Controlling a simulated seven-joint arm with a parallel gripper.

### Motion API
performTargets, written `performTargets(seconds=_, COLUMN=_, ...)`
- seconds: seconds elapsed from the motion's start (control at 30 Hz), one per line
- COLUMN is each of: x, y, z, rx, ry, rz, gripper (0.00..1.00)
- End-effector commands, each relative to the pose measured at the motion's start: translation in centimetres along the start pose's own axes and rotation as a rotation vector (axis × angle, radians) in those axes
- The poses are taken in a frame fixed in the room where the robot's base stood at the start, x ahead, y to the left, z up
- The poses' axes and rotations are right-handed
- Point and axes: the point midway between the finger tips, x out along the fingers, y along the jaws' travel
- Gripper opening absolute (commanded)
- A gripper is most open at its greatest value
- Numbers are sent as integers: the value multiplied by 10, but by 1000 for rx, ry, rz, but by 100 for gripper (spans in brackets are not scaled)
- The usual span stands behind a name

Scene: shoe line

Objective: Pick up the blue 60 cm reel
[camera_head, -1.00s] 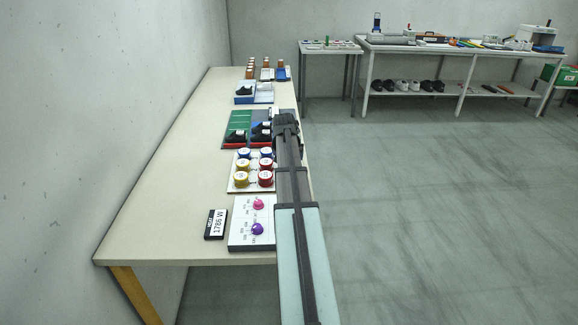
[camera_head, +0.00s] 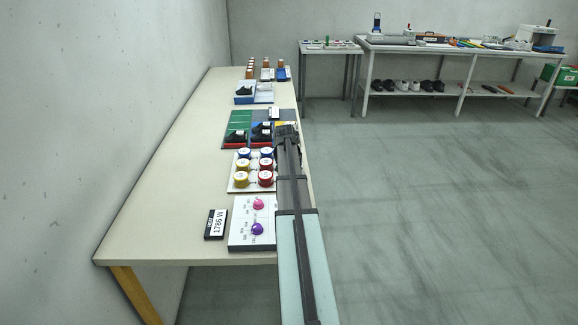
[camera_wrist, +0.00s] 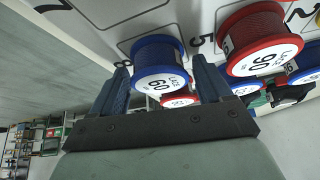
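The blue reel marked 60 (camera_wrist: 158,62) shows in the wrist view, standing on a white numbered board (camera_wrist: 110,30). My gripper (camera_wrist: 160,66) is open, with a dark finger on either side of the reel's lower part in the picture. A gap shows between each finger and the reel, and nothing is gripped. In the head view, two blue reels (camera_head: 266,152) stand in the far row of the board (camera_head: 238,187). I cannot tell there which one is marked 60. The arm hides my fingertips in the head view.
A red reel marked 90 (camera_wrist: 260,42) stands right of the blue one, with more red and blue reels behind. Yellow reels (camera_head: 242,164) share the board. A panel with pink and purple knobs (camera_head: 257,229) is nearer, shoes (camera_head: 236,137) are farther. The table's left side is clear.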

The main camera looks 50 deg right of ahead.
Motion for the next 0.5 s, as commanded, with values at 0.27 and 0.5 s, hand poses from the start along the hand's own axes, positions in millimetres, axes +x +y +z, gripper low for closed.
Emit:
performTargets(seconds=0.27, x=0, y=0, z=0, rx=0, ry=0, rz=0, gripper=51)
performTargets(seconds=0.5, x=0, y=0, z=0, rx=0, ry=0, rz=0, gripper=32)
